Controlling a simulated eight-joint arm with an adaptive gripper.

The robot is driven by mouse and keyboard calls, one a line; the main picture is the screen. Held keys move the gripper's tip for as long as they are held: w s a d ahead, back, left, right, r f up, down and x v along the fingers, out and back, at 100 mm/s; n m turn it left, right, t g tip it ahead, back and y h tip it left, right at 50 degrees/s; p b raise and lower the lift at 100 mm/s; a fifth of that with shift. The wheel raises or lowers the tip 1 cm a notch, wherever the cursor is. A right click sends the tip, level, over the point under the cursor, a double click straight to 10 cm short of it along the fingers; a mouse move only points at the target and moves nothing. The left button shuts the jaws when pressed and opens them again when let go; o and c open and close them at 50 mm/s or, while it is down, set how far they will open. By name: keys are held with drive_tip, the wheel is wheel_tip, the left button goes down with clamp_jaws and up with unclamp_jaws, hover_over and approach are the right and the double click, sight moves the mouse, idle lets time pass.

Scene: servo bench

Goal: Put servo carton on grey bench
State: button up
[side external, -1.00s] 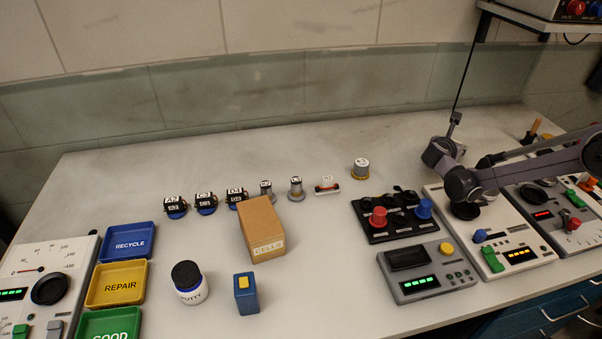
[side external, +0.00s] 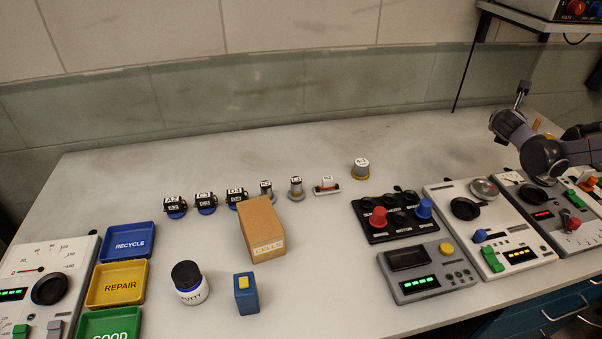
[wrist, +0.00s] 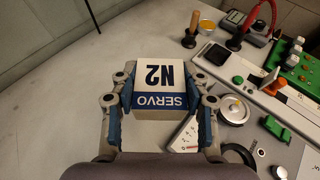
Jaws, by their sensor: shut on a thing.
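The pale grey bench (side external: 330,265) fills most of that view and also shows in the wrist view (wrist: 50,125).
Consoles with knobs stand at the right, including a grey one (side external: 425,284). A brown carton (side external: 262,228), putty jar (side external: 189,284), blue box (side external: 246,297) and coloured trays (side external: 117,284) stand left of centre. Several small parts form a row behind. The bench has clear room between brown carton and consoles.

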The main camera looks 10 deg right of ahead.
drive_tip(key=shift+g+y, duration=0.3)
drive_tip(key=shift+y, duration=0.1)
drive_tip(key=r, duration=0.2)
drive_tip(key=a+r, duration=0.1)
drive_tip(key=r, duration=0.1)
drive_tip(key=s+a+f+m+g+y, duration=0.2)
drive_tip(key=s+a+m+g+y, duration=0.15)
drive_tip(key=a, duration=0.75)
drive_tip(key=s+a+f+m+g+y, duration=0.25)
drive_tip(key=s+a+g, duration=0.2)
drive_tip(key=a, duration=0.65)
drive_tip(key=s+a+r+m+y, duration=0.1)
drive_tip(key=s+a+r+y, duration=0.1)
drive_tip(key=s+a+y, duration=0.5)
drive_tip(key=s+a+r+m, duration=0.1)
drive_tip(key=s+a+r, duration=0.2)
drive_tip(key=s+a, duration=0.55)
hover_over(331, 278)
drive_tip(key=d, duration=0.2)
drive_tip(key=shift+y, duration=0.4)
drive_tip(key=f, duration=1.2)
drive_tip(key=shift+a+f, duration=0.1)
drive_tip(key=shift+a, duration=0.15)
drive_tip(key=shift+a+f, duration=0.1)
drive_tip(key=shift+f, duration=2)
